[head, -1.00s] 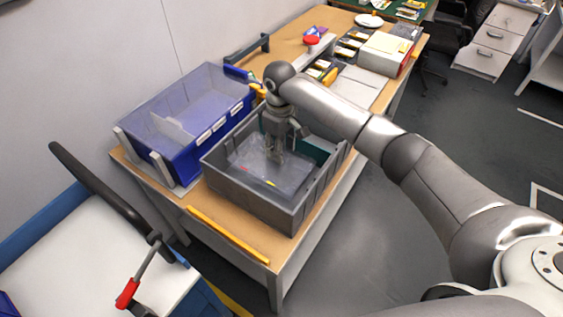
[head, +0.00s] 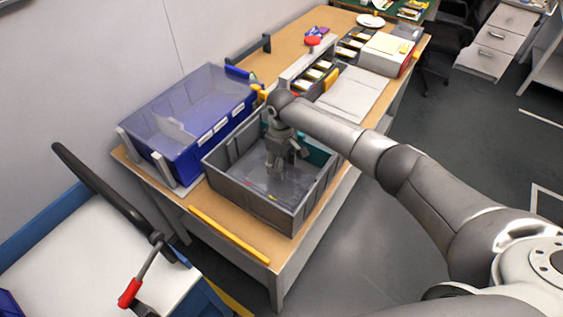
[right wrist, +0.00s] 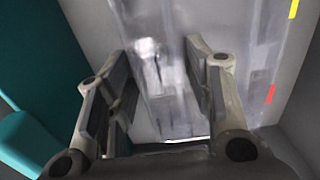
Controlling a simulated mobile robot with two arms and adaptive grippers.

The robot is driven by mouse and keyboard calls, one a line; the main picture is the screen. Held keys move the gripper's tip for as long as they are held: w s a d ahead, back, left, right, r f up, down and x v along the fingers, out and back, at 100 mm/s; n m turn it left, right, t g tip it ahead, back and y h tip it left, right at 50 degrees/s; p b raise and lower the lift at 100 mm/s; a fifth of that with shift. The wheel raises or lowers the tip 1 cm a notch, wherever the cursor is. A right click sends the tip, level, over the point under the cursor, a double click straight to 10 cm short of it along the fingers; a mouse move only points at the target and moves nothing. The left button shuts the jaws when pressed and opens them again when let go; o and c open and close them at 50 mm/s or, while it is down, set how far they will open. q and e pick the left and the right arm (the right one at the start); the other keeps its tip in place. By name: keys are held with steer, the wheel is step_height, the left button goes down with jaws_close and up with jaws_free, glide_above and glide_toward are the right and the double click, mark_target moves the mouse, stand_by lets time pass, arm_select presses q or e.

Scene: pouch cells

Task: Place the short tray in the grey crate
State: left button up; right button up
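The grey crate (head: 247,200) stands on the near end of the wooden table. A clear, shiny tray (head: 262,183) with small red and yellow marks lies low inside it; I take this to be the short tray. It also shows below my fingers in the right wrist view (right wrist: 245,70). My right gripper (head: 286,172) reaches down into the crate, above the tray. In the right wrist view my right gripper (right wrist: 160,75) has its fingers apart, with nothing clearly held between them. My left gripper is not in view.
A teal part (head: 318,154) sits at the crate's right inner side, close beside my right gripper. A blue bin (head: 190,150) stands left of the crate. Several cells in dark holders (head: 318,72) and a white pad (head: 350,95) lie farther back.

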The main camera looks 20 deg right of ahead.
steer(key=shift+o, duration=0.7)
steer(key=shift+r, duration=0.15)
step_height(320, 180, up, 12)
steer(key=b, duration=0.1)
steer(key=shift+b, duration=0.35)
